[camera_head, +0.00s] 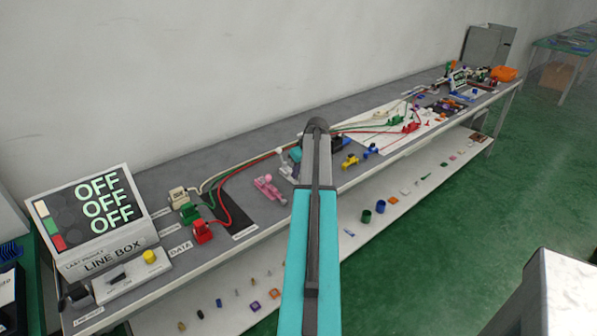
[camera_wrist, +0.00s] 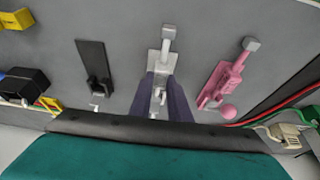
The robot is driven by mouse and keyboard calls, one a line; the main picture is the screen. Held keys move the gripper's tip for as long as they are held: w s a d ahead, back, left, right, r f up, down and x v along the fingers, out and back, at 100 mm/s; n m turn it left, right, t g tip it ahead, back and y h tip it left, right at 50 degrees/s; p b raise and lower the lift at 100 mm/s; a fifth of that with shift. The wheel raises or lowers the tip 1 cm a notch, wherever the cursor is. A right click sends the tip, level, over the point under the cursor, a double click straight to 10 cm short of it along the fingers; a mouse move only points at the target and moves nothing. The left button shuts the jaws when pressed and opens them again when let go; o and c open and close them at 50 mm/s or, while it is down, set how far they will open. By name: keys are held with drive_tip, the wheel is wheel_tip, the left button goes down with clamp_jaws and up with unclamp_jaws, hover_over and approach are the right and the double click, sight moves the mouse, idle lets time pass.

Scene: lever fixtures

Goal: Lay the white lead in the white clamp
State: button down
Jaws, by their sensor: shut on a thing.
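The white clamp (camera_wrist: 166,60) stands upright in the wrist view on the grey bench, with a pale grey block at its far end. My gripper (camera_wrist: 160,98) reaches over its near part; the dark fingers are on both sides of its white handle and shut on it. The handle is partly hidden between the fingers. In the head view my arm hides most of this spot. The white lead (camera_head: 236,165) runs as a cream cable along the bench from a cream connector (camera_head: 178,196).
A pink clamp (camera_wrist: 226,80) is right of the white clamp, a black clamp (camera_wrist: 97,72) left. Green (camera_head: 188,212) and red (camera_head: 203,231) connectors sit by the line box (camera_head: 98,225), which reads OFF on three lines. Small parts lie on the lower shelf (camera_head: 375,190).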

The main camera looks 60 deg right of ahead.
drive_tip(key=shift+f, duration=0.3)
drive_tip(key=c, duration=1.1)
unclamp_jaws()
drive_tip(key=shift+r, duration=0.1)
drive_tip(key=shift+r+p, duration=1.55)
drive_tip(key=shift+r, duration=1.85)
